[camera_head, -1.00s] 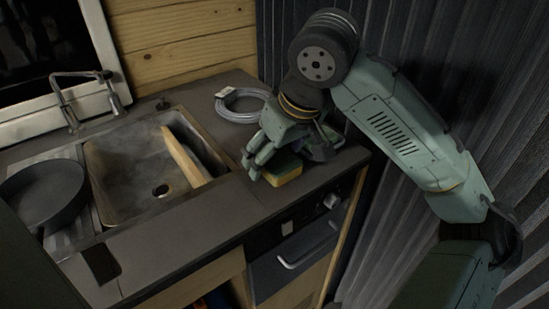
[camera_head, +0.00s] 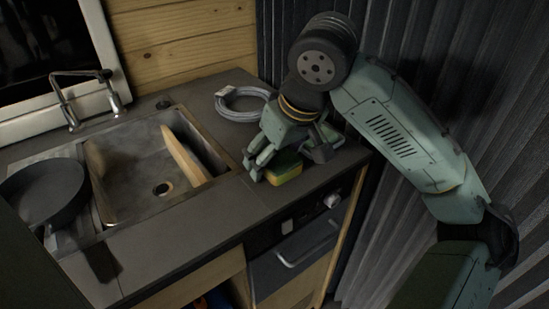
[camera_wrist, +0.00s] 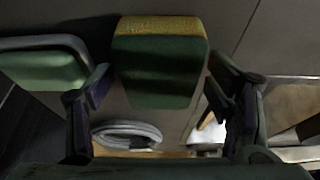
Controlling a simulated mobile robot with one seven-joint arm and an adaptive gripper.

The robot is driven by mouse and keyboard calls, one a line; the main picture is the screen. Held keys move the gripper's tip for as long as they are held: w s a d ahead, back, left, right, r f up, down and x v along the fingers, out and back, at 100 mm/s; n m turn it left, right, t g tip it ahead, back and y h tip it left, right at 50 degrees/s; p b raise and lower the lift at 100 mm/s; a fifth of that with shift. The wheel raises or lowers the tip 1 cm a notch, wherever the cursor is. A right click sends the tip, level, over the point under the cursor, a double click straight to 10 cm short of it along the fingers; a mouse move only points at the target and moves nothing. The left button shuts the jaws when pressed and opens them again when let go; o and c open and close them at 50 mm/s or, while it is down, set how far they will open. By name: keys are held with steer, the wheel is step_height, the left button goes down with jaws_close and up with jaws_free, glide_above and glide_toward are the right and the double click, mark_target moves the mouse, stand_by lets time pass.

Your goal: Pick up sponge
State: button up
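The sponge (camera_head: 287,168), yellow with a green layer, lies on the dark countertop near its front edge, right of the sink. In the wrist view the sponge (camera_wrist: 160,58) fills the top middle, its green side nearest. My gripper (camera_head: 284,158) is low over the counter at the sponge, pointing down. In the wrist view my gripper (camera_wrist: 158,75) is open, with one finger on each side of the sponge. Narrow gaps show between the fingertips and the sponge, so it is not clamped. The arm partly hides the sponge's back in the head view.
A coiled grey cable (camera_head: 245,103) lies behind the gripper. A green object with a grey rim (camera_wrist: 42,66) is left of the sponge in the wrist view. The sink (camera_head: 150,195) with a wooden board (camera_head: 185,157) and a dark pan (camera_head: 42,192) are left. A corrugated wall (camera_head: 460,90) is close right.

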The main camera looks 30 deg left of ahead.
mark_target(277, 159)
steer(key=c, duration=0.6)
steer(key=shift+r, duration=0.1)
steer(key=shift+r, duration=0.5)
steer(key=v, duration=0.1)
steer(key=b+v, duration=0.1)
steer(key=v, duration=0.1)
steer(key=shift+s+a, duration=0.2)
steer(key=s+d, duration=0.3)
steer(key=s+d+r+b, duration=0.1)
steer(key=s+d, duration=0.2)
steer(key=s, duration=0.1)
steer(key=s+d+b, duration=0.1)
steer(key=s+d, duration=0.2)
steer(key=s, duration=0.1)
steer(key=shift+s+d+r, duration=0.2)
steer(key=shift+d+r, duration=0.1)
steer(key=shift+d, duration=0.1)
steer(key=shift+o, duration=0.5)
